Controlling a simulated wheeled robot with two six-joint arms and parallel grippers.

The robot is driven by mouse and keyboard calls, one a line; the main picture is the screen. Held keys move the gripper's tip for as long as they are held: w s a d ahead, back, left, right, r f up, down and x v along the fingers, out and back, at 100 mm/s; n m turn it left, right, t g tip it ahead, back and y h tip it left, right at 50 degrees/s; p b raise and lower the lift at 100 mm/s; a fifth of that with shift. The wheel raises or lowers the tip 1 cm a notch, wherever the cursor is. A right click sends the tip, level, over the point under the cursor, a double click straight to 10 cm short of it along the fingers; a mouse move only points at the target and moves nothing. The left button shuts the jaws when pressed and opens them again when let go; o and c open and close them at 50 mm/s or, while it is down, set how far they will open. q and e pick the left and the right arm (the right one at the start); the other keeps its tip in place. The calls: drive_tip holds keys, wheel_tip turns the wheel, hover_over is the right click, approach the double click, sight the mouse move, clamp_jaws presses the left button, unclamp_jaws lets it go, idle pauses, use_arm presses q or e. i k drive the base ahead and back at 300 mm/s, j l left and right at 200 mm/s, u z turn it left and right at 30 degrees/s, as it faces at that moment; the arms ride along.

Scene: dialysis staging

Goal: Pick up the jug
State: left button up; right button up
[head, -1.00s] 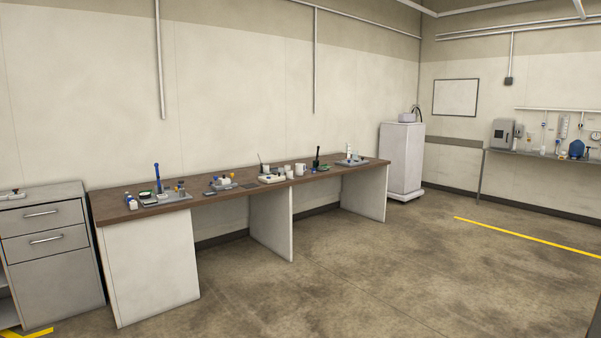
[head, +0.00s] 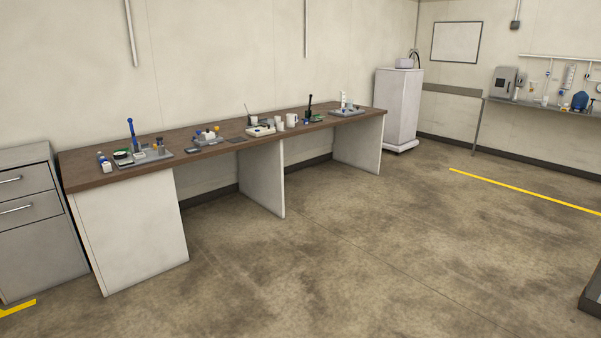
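No jug can be told for certain at this distance. A blue rounded vessel (head: 580,101) stands on the wall shelf at the far right; it may be the jug, but it is too small to be sure. White cup-like vessels (head: 291,120) stand near the middle of the long brown-topped bench (head: 215,155). Neither of my grippers is in view.
The bench also carries a grey tray (head: 160,158) with a blue upright tool (head: 131,135). A grey drawer cabinet (head: 35,235) stands at left, a white cabinet (head: 398,105) beyond the bench. The concrete floor (head: 400,240) is open. A dark-edged object (head: 592,300) shows at lower right.

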sight(290, 118)
drive_tip(key=i+u, duration=0.35)
drive_tip(key=i, duration=4.4)
